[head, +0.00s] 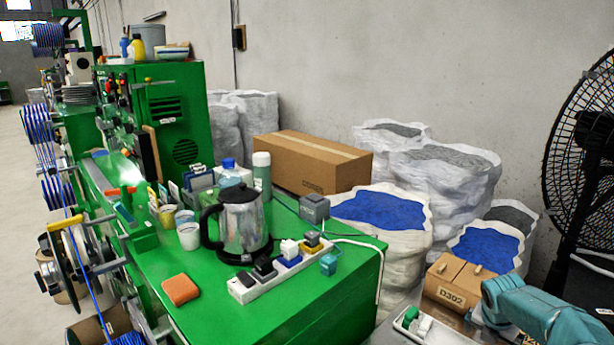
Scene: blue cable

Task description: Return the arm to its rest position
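One teal arm of mine (540,312) shows at the lower right corner, beside a small cardboard box marked D302 (458,284). Only a bent link of it shows; no fingertips can be made out. My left arm and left gripper are outside the picture. The blue cable (88,285) runs down past a reel at the lower left, and more of it is wound on spools (40,127) along the left side.
A green worktop (290,315) holds a steel kettle (240,222), a white power strip with plugs (280,270) and an orange sponge (180,290). White sacks (405,245) with blue and grey contents stand behind it. A black fan (585,150) stands at the right.

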